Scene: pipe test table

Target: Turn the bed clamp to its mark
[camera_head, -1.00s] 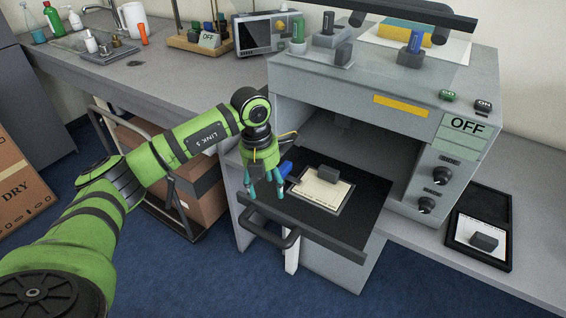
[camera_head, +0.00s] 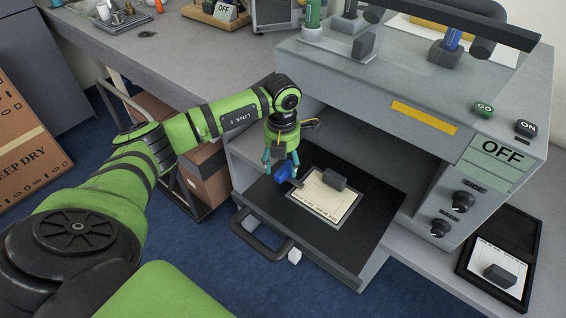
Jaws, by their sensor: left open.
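The bed clamp shows a blue handle (camera_head: 283,174) at the left edge of the paper card (camera_head: 325,201), on the dark pulled-out bed (camera_head: 262,196) of the grey machine. My left gripper (camera_head: 281,165) points down at the blue handle, its teal fingers apart on either side of it. I cannot tell whether the fingers touch the handle, and they hide part of it. The clamp's mark cannot be made out. A dark grey block (camera_head: 334,180) sits at the far edge of the card. My right gripper is not in view.
The bed's front handle (camera_head: 262,237) sticks out toward me. The machine body (camera_head: 480,130) rises behind the bed, with an OFF panel (camera_head: 503,152) and two dark knobs. A black case (camera_head: 498,262) lies at the right. Blue floor is free in front.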

